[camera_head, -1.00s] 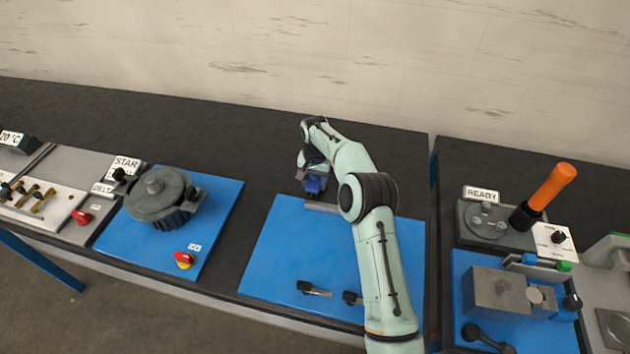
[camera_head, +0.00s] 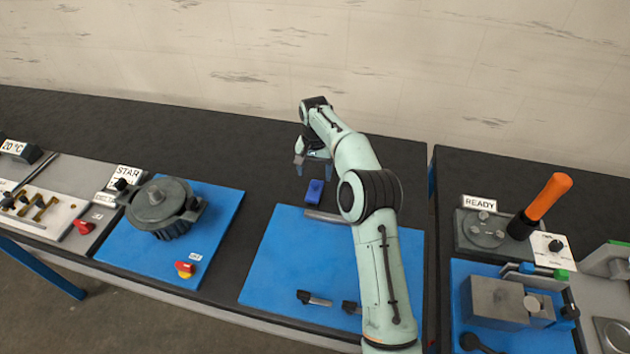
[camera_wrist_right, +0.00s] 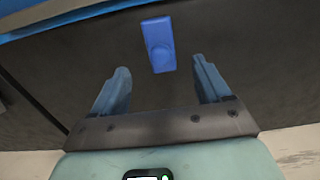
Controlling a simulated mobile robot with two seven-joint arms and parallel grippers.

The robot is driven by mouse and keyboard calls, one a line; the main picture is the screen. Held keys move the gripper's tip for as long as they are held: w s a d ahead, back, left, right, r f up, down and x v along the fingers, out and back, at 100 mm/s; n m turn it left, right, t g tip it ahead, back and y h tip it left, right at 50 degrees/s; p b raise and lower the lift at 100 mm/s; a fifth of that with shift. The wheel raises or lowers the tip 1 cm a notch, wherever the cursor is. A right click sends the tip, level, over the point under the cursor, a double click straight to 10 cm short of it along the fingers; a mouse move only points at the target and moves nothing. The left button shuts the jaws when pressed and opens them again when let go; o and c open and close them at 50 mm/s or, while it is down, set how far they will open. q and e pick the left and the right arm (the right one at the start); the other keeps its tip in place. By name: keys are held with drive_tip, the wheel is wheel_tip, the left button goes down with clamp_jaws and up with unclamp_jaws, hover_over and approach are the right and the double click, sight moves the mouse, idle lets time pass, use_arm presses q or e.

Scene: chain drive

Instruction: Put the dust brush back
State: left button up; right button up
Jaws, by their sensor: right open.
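A small blue block-like object (camera_head: 314,192), apparently the dust brush, lies on the black bench at the back edge of the blue mat (camera_head: 280,262). My right gripper (camera_head: 313,169) is open and empty, behind and above it, apart from it. In the right wrist view the blue object (camera_wrist_right: 158,45) shows whole, just beyond the gap between the open fingers (camera_wrist_right: 160,72), touching neither. Any bristles are hidden or too small to tell. My left gripper is in neither view.
A grey bar (camera_head: 326,216) lies by the mat's back edge, partly behind my right arm. Two small black-ended tools (camera_head: 314,299) (camera_head: 350,307) lie near its front. A round grey motor (camera_head: 160,205) stands left; an orange-handled device (camera_head: 546,198) stands right. The bench behind is clear.

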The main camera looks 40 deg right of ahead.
wheel_tip(320, 180, up, 3)
drive_tip(key=shift+f, duration=0.15)
idle(0.6)
